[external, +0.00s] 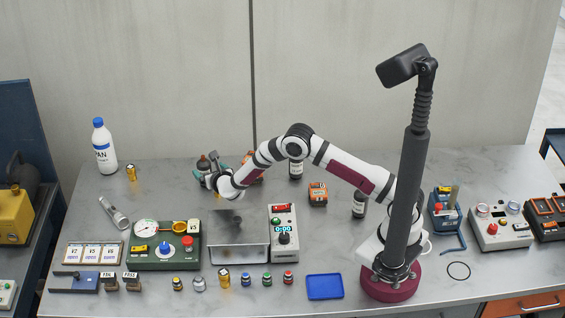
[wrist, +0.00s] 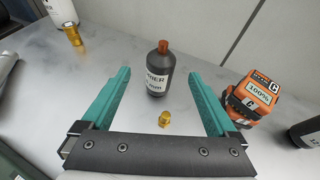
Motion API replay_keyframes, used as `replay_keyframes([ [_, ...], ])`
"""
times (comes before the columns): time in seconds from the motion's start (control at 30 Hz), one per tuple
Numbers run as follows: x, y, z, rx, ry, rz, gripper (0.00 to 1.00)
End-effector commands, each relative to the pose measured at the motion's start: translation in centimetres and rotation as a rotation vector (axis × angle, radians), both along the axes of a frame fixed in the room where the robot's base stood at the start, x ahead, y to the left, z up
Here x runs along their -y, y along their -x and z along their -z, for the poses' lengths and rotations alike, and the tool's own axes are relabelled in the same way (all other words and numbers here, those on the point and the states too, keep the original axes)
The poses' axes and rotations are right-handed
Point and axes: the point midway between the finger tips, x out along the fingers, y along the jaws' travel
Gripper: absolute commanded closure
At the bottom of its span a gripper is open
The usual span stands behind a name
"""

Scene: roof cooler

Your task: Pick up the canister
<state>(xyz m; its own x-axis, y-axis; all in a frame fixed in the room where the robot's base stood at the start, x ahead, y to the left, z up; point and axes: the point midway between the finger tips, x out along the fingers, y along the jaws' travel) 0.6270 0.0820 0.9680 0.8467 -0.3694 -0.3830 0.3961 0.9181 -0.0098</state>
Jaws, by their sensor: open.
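A dark canister (wrist: 157,85) with a copper-brown cap and a white-lettered label stands upright in the wrist view. In the external view it (external: 203,163) shows partly behind my gripper. My gripper (wrist: 158,75) has teal fingers, spread wide and empty, one on each side of the canister in the wrist view. I cannot tell whether the canister is fully between them in depth. No contact shows. In the external view my gripper (external: 216,166) is low over the back of the table.
A small brass fitting (wrist: 165,119) is near the canister, between the fingers in the picture. An orange battery block (wrist: 250,100) sits just right of the right finger. Another dark bottle (wrist: 306,133) is farther right. A white blue-capped bottle (external: 104,148) stands left.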

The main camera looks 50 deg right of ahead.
Motion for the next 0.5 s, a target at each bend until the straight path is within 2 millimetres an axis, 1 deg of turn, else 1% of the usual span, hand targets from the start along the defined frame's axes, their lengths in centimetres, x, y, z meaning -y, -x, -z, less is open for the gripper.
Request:
replay_keyframes([
  [0.03, 0.0, 0.0, 1.3, -0.003, 0.0, 0.001, 0.06],
  [0.07, 0.0, 0.0, 1.8, -0.001, 0.0, 0.001, 0.06],
  [0.23, 1.1, -2.0, 2.5, 0.003, -0.003, 0.006, 0.06],
  [0.4, 2.5, -5.1, 3.9, 0.003, -0.004, 0.007, 0.06],
  [0.5, 2.9, -6.1, 4.2, 0.003, -0.003, 0.006, 0.06],
])
